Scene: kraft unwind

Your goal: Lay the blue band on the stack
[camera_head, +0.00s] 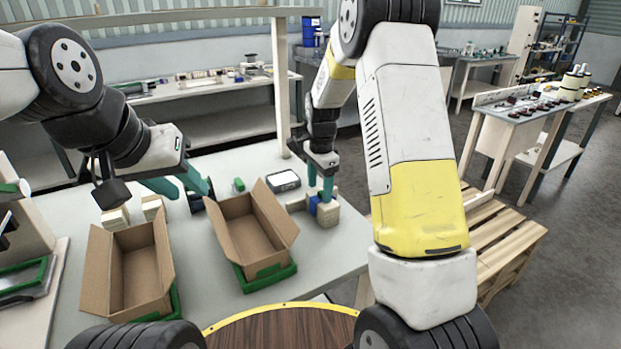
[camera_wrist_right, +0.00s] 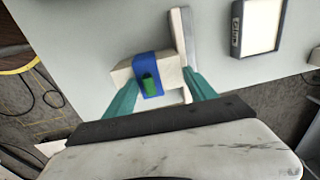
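The blue band (camera_wrist_right: 148,68) lies across a pale wooden stack (camera_wrist_right: 122,75) in the right wrist view, with a small green tab (camera_wrist_right: 150,88) on it. In the head view the band (camera_head: 313,205) shows as a small blue patch on the stack (camera_head: 328,214) at the table's right side. My right gripper (camera_wrist_right: 158,78) is over the stack, its teal fingers apart with the green tab between them and touching nothing that I can make out. My left gripper (camera_head: 182,184) has its teal fingers spread above the table, behind the cardboard boxes, apparently empty.
Two open cardboard boxes (camera_head: 140,268) (camera_head: 246,234) stand on green trays. Small pale blocks (camera_head: 115,218) lie behind the left box. A dark-framed device (camera_head: 284,181) lies left of the stack. A pale upright plate (camera_wrist_right: 185,40) stands against the stack. The table's right front is clear.

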